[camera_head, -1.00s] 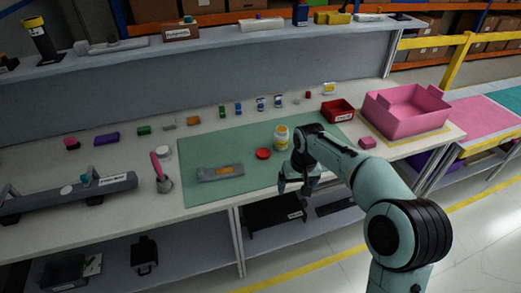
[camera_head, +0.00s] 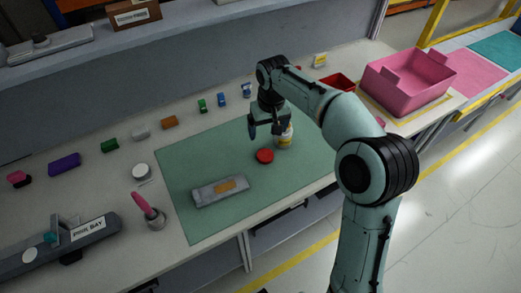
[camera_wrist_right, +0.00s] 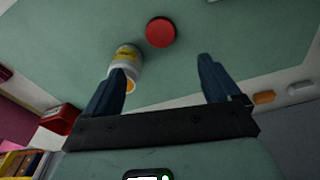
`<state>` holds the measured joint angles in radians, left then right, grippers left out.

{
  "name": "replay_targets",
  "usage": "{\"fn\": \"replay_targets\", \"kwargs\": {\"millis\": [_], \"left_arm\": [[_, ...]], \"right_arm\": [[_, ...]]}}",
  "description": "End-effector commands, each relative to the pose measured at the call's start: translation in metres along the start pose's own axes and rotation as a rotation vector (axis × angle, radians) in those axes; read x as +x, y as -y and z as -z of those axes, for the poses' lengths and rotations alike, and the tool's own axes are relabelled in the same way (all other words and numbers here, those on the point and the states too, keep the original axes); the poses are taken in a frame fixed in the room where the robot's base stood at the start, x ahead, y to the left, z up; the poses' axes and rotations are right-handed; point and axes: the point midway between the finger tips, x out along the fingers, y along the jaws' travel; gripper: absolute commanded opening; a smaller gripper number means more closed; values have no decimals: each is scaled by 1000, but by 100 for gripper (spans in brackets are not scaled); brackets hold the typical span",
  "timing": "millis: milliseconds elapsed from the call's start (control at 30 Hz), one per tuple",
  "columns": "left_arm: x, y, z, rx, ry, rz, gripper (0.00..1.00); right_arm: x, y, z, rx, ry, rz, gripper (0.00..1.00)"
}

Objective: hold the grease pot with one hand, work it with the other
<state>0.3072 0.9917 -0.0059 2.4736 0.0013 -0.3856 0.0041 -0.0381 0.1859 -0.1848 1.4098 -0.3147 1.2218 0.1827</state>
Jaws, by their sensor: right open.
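The grease pot looks like a white jar with a yellow label (camera_head: 285,140). In the right wrist view the jar (camera_wrist_right: 127,57) is partly covered by the left finger, and an orange-yellow round end shows. A red disc like a lid (camera_head: 265,156) lies flat on the mat beside the jar; it also shows in the right wrist view (camera_wrist_right: 160,32). My right gripper (camera_wrist_right: 162,72) is open and empty above the mat, close to the jar. My left gripper is not in view.
A grey plate with an orange patch (camera_head: 218,193) lies on the mat. A pink-handled tool (camera_head: 143,206) stands in a grey holder left of it. Several small coloured blocks line the back. A red bin (camera_head: 338,82) and pink crate (camera_head: 408,85) stand right.

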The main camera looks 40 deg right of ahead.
Motion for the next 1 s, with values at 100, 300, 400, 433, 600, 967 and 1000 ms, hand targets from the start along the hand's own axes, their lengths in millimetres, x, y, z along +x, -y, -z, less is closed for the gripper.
{"fn": "replay_targets", "kwargs": {"millis": [100, 300, 400, 433, 600, 967, 1000], "left_arm": [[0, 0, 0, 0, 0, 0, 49], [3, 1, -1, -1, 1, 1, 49], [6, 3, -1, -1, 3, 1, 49], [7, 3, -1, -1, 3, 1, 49], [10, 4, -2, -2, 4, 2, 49], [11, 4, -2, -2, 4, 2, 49], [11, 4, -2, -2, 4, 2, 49]], "right_arm": [[0, 0, 0, 0, 0, 0, 90], [16, 0, -1, 0, 4, -1, 90], [37, 0, -1, 0, 6, -1, 90], [43, 0, -1, -1, 6, -1, 90], [71, 0, -1, 0, 4, 0, 90], [82, 0, 0, 0, 0, 0, 90], [82, 0, 0, 0, 0, 0, 90]]}}
